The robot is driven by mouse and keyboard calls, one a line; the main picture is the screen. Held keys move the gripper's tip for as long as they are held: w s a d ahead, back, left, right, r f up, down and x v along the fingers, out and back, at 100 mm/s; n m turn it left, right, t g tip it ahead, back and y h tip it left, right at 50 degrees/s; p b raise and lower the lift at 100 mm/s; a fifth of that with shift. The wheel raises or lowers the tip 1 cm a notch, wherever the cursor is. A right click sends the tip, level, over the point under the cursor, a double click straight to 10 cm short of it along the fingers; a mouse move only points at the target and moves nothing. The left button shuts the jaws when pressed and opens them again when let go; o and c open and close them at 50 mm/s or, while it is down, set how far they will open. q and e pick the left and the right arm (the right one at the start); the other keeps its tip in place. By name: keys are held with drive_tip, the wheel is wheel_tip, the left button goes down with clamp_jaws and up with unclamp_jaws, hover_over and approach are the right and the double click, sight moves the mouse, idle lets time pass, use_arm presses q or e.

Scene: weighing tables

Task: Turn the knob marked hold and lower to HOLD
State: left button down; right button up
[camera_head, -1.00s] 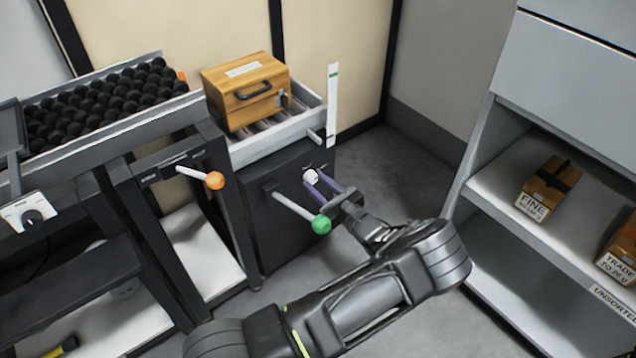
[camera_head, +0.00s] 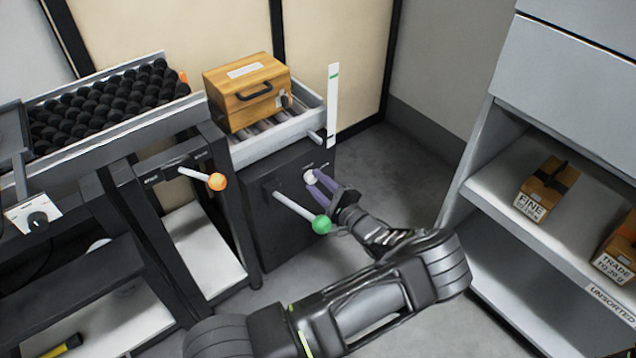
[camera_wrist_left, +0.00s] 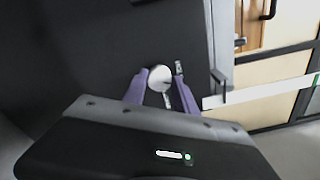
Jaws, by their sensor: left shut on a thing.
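The knob (camera_head: 309,176) is a small pale round knob on the dark front panel of the lift cabinet (camera_head: 292,232), right of the green-tipped lever. My left gripper (camera_head: 315,178) reaches it from the lower right, its purple fingers shut on the knob. In the left wrist view the knob's whitish face (camera_wrist_left: 160,77) sits between the two fingers (camera_wrist_left: 162,84). The marking by the knob is too small to read. My right gripper is in neither view.
A lever with a green ball (camera_head: 321,224) sticks out close left of my gripper. A lever with an orange ball (camera_head: 217,181) is farther left. A wooden case (camera_head: 246,95) stands on rollers above the panel. Shelves with boxes (camera_head: 540,190) stand at the right.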

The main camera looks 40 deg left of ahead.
use_arm(q)
drive_tip(key=n, duration=0.5)
drive_tip(key=shift+f, duration=0.1)
drive_tip(key=shift+n, duration=0.3)
drive_tip(key=c, duration=1)
unclamp_jaws()
drive_tip(key=shift+d, duration=0.1)
drive_tip(key=p+v, duration=0.2)
drive_tip(key=v, duration=0.5)
drive_tip(key=shift+s+d, duration=0.2)
drive_tip(key=shift+d, duration=0.1)
